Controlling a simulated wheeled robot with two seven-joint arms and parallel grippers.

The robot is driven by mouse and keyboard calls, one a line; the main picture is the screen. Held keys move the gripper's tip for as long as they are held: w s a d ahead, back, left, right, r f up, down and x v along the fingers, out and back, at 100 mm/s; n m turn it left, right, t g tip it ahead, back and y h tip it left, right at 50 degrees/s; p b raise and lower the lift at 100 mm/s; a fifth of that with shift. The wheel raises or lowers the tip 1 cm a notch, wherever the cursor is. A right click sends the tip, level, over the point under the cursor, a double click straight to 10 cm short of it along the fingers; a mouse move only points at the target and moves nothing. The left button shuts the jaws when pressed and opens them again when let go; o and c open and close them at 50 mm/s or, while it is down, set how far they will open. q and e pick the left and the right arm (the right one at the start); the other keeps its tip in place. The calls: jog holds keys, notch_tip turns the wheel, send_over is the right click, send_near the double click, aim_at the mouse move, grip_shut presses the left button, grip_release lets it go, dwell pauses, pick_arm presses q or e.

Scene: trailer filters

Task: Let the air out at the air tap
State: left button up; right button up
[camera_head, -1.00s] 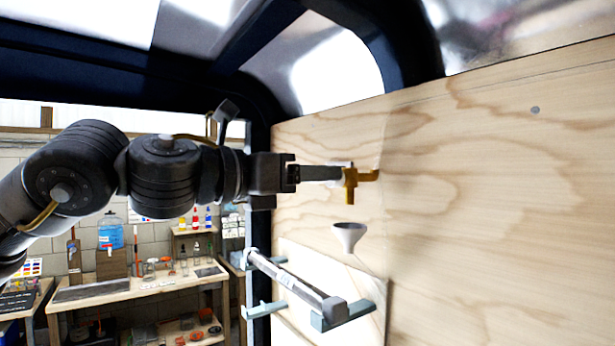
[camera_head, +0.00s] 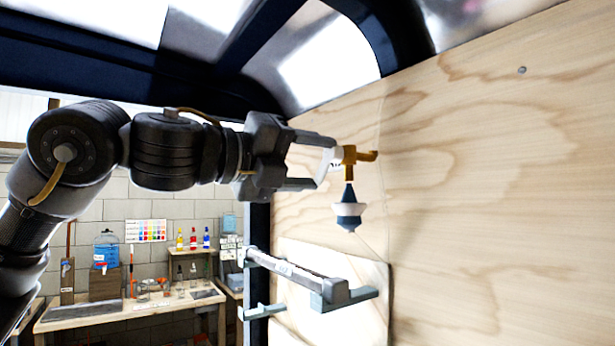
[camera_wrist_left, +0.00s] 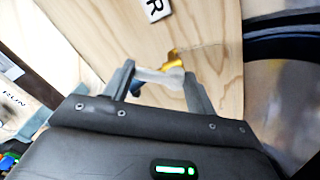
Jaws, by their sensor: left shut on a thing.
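The brass air tap (camera_head: 350,156) sticks out of the plywood wall, with a pale lever handle (camera_head: 326,166) at its near end. My left gripper (camera_head: 325,163) has one finger above and one below the handle, and is shut on it. In the left wrist view the handle (camera_wrist_left: 158,77) spans between the fingers, and the brass tap (camera_wrist_left: 173,58) shows just beyond. A dark blue and white double-cone shape (camera_head: 348,212) is under the tap's outlet, where a white funnel showed earlier; I cannot tell whether the blue is liquid. My right gripper is out of view.
The plywood wall (camera_head: 480,190) fills the right side. A grey bar (camera_head: 290,272) rests on brackets below the tap. A dark blue frame (camera_head: 235,60) curves overhead. A workbench (camera_head: 140,311) with bottles stands behind at the left.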

pick_arm(q)
jog(key=n+b, duration=0.2)
jog(key=n, duration=0.1)
jog(key=shift+s+d+f, duration=0.15)
jog(key=shift+s+f, duration=0.05)
jog(key=shift+f, duration=0.15)
jog(key=shift+s+d+n+b, duration=0.1)
jog(key=shift+n+b, duration=0.55)
jog(key=shift+n, duration=0.45)
jog(key=o, duration=1)
jog(key=shift+s, duration=0.1)
jog(key=shift+b+v, duration=2.4)
jog(key=shift+v, duration=3.1)
